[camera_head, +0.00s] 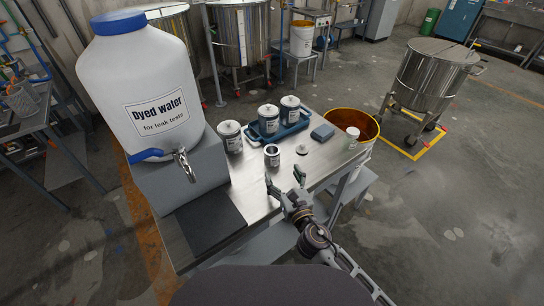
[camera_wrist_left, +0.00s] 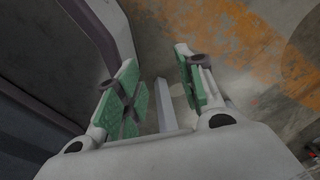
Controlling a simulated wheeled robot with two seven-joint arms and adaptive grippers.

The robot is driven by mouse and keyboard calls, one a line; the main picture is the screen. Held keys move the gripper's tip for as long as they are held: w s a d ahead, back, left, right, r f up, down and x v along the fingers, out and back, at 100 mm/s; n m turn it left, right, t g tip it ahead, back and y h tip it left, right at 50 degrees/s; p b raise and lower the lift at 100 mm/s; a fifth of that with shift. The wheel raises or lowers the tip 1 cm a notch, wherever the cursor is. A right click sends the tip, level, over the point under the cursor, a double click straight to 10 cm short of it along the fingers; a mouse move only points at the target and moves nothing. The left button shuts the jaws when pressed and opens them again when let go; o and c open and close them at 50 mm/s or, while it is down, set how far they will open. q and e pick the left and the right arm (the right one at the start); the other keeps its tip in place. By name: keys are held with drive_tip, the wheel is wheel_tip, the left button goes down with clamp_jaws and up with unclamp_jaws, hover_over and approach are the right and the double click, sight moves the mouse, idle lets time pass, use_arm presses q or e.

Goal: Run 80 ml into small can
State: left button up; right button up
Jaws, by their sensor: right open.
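A white jug of dyed water (camera_head: 150,85) with a blue cap stands on a grey block (camera_head: 185,185) at the left of the steel table. A small open metal can (camera_head: 272,160) with a label stands mid-table, right of the tap. My right gripper (camera_head: 285,183) is open and empty just in front of the small can, apart from it. My left gripper (camera_wrist_left: 158,80) is open and empty above the floor in the left wrist view; it is outside the head view.
A larger lidded can (camera_head: 231,145) stands behind; two more sit in a blue tray (camera_head: 292,131). A small lid (camera_head: 302,149) and a blue block (camera_head: 322,132) lie to the right. A dark mat (camera_head: 210,222) covers the front left.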

sight(274, 156)
drive_tip(key=x, duration=0.2)
drive_tip(key=shift+w+a, duration=0.1)
drive_tip(key=shift+w, duration=0.15)
drive_tip(key=shift+x, duration=1.95)
drive_tip(key=shift+w+a+p, duration=0.1)
drive_tip(key=shift+w+p, duration=0.2)
drive_tip(key=shift+w, duration=0.25)
drive_tip(key=shift+w+a, duration=0.15)
drive_tip(key=shift+w, duration=0.45)
drive_tip(key=shift+x, duration=1.7)
use_arm(q)
drive_tip(key=shift+s+d+r, duration=0.15)
drive_tip(key=shift+s+d, duration=0.05)
drive_tip(key=shift+s, duration=0.4)
drive_tip(key=shift+s+d+r, duration=0.1)
drive_tip(key=shift+s+d, duration=0.1)
drive_tip(key=shift+s, duration=0.35)
use_arm(e)
drive_tip(key=shift+w+f, duration=0.15)
